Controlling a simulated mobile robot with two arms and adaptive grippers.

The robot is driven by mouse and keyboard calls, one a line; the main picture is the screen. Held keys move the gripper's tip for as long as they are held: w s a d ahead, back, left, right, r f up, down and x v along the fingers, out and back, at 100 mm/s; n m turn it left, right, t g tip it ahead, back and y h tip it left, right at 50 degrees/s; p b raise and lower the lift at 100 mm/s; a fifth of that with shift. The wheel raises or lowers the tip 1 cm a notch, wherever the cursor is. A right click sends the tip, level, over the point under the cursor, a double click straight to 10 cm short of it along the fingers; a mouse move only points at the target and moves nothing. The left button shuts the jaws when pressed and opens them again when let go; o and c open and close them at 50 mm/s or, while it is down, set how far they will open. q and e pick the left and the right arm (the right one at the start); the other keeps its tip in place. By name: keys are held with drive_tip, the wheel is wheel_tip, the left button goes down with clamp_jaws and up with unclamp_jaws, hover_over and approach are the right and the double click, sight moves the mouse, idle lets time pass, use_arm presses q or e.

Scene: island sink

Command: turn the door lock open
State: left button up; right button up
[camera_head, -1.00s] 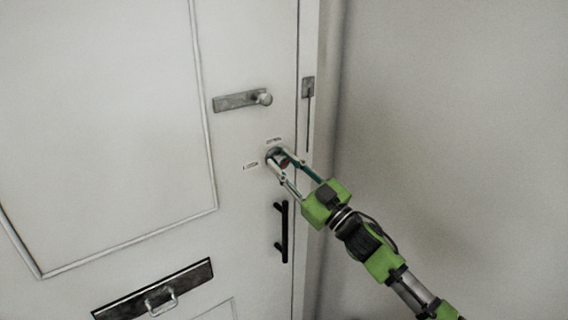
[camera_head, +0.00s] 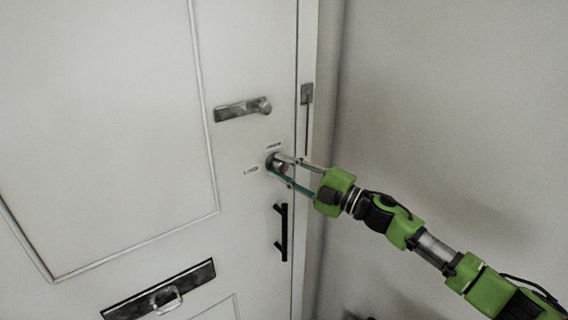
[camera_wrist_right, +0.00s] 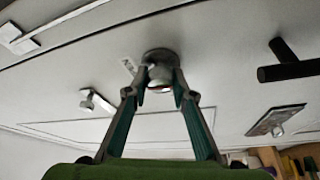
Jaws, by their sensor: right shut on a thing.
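The door lock (camera_head: 274,161) is a small round metal knob on the white door (camera_head: 130,120), with small labels above it and to its left. My right gripper (camera_head: 281,168) reaches in from the right and is shut on the knob. In the right wrist view the lock (camera_wrist_right: 159,72) sits between the two fingertips of my right gripper (camera_wrist_right: 162,88), with its round base against the door. The fingers partly cover the knob. My left gripper is not in view.
A metal handle (camera_head: 241,109) is above the lock, a black vertical pull bar (camera_head: 281,231) below it, and a letter plate (camera_head: 158,291) lower left. The door's right edge and frame are close to the gripper. A plain wall (camera_head: 450,110) fills the right side.

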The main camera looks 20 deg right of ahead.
drive_tip(key=shift+n+g, duration=0.3)
drive_tip(key=shift+n, duration=0.3)
drive_tip(key=shift+p, duration=0.35)
drive_tip(key=o, duration=1.1)
drive_tip(key=shift+v, duration=6)
